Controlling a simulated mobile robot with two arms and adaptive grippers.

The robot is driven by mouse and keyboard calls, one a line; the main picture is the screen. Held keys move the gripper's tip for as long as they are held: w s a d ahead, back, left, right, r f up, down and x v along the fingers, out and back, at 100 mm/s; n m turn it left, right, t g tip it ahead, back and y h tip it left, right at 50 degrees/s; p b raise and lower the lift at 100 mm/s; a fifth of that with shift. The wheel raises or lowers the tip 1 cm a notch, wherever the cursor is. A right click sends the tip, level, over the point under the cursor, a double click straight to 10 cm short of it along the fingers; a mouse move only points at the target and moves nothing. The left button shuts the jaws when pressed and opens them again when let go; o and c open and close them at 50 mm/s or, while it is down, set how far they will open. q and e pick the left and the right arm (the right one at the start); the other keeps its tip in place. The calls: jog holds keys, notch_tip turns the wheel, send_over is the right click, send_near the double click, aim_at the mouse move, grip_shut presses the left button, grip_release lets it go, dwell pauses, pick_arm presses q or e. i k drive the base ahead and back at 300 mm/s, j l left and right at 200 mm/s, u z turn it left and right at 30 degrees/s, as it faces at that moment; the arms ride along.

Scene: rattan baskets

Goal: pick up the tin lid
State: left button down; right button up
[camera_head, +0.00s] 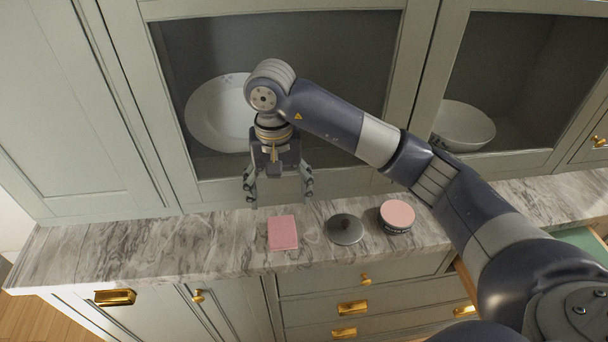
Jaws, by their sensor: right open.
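My left gripper is not in view.
The pink block (283,232) lies on the marble counter (150,245). Glass-fronted cabinets stand right behind, holding a white plate (215,115) and a white bowl (463,127). The counter's left part is clear. An open drawer shows at the right.

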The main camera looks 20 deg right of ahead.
aim_at(345, 229)
jog(key=z, duration=1.45)
